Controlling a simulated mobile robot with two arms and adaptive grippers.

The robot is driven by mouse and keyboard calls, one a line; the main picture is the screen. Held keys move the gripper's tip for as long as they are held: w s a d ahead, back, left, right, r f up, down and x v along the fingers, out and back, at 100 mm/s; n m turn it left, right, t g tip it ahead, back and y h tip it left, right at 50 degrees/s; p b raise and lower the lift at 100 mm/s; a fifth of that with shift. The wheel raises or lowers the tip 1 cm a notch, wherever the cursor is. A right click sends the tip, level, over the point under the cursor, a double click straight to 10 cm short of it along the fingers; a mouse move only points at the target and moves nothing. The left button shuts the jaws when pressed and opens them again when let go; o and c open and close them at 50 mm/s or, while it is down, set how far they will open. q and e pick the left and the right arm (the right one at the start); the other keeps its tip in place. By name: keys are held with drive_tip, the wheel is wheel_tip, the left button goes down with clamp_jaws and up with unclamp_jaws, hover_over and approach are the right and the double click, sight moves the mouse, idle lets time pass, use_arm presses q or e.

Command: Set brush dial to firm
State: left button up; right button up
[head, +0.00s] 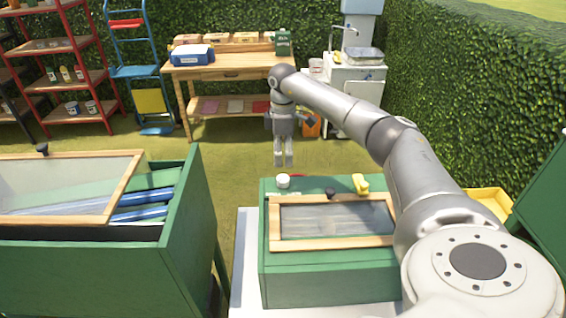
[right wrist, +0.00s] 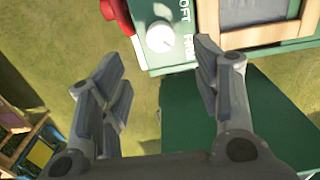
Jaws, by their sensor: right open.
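The white round brush dial (head: 283,181) sits on the far left corner of the green box (head: 330,289) with a wood-framed window. My left gripper is out of view.
A red part (right wrist: 117,14) is beside the dial. A yellow item (head: 361,184) and a black knob (head: 330,193) sit on the box. A green bin (head: 90,275) with a framed lid stands at left. A wooden bench (head: 230,72) is behind, with grass between.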

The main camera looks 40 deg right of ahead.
wheel_tip(320, 180, up, 2)
drive_tip(key=shift+r, duration=0.2)
drive_tip(key=shift+f, duration=0.1)
idle(0.5)
